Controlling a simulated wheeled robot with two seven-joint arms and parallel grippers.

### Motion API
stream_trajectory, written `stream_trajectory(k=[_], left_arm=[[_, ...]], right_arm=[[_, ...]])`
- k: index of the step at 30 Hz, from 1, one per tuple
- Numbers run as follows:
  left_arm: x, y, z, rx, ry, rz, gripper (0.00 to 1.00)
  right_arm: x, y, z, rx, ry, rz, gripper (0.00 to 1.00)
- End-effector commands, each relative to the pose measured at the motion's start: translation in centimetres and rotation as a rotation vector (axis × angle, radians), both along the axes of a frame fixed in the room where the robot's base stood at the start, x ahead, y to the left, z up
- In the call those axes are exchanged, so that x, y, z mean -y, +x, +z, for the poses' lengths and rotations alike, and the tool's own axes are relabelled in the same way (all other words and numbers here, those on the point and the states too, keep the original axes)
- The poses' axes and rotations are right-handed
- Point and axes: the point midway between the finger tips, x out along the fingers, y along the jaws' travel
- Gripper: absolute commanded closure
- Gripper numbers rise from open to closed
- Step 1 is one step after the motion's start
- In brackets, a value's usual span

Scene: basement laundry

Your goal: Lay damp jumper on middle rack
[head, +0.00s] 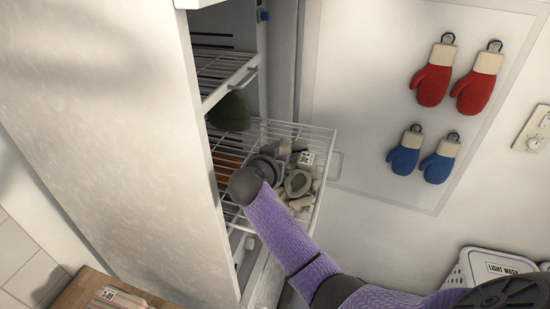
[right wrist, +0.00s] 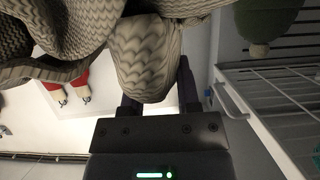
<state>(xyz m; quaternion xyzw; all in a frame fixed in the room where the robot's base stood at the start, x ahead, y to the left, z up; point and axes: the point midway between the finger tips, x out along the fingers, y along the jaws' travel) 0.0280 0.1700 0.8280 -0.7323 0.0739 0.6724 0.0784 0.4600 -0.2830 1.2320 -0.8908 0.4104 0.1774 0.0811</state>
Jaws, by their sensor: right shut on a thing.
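The damp jumper (head: 298,184) is a beige-grey knitted bundle with a small white tag. In the head view it is over the pulled-out middle wire rack (head: 322,140) of the tall white cabinet. My right gripper (head: 268,162) is over the rack and shut on the jumper. The knit cloth also fills the top left of the right wrist view (right wrist: 145,50), bunched between the dark fingers. I cannot tell whether the cloth rests on the wires. My left gripper is not in view.
A green knitted thing (head: 229,113) sits at the inner left of the middle rack. An upper rack (head: 222,70) is above, and something orange (head: 228,168) is below. Red mittens (head: 433,82) and blue mittens (head: 405,155) hang on the wall. A "Light wash" basket (head: 490,268) stands lower right.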

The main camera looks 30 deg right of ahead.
Motion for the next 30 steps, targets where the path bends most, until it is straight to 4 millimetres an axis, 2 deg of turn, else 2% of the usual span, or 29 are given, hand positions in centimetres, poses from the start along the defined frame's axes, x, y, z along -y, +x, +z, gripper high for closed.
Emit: stream_trajectory(k=[4,5,9,19,23,30], left_arm=[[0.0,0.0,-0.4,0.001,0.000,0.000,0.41],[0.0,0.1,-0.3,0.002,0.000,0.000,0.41],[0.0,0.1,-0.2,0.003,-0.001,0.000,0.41],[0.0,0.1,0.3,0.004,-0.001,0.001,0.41],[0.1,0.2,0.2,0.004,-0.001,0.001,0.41],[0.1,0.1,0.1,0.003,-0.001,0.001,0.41]], right_arm=[[0.0,0.0,-0.4,0.002,0.000,0.001,1.00],[0.0,0.0,-0.3,0.000,0.001,0.001,0.53],[0.0,0.0,-0.2,-0.001,0.001,0.000,0.24],[0.0,0.0,0.3,0.000,0.000,0.000,0.24],[-1.6,-1.2,0.9,0.001,0.002,0.003,0.24],[-6.0,-5.0,3.2,0.002,0.004,0.003,0.24]])
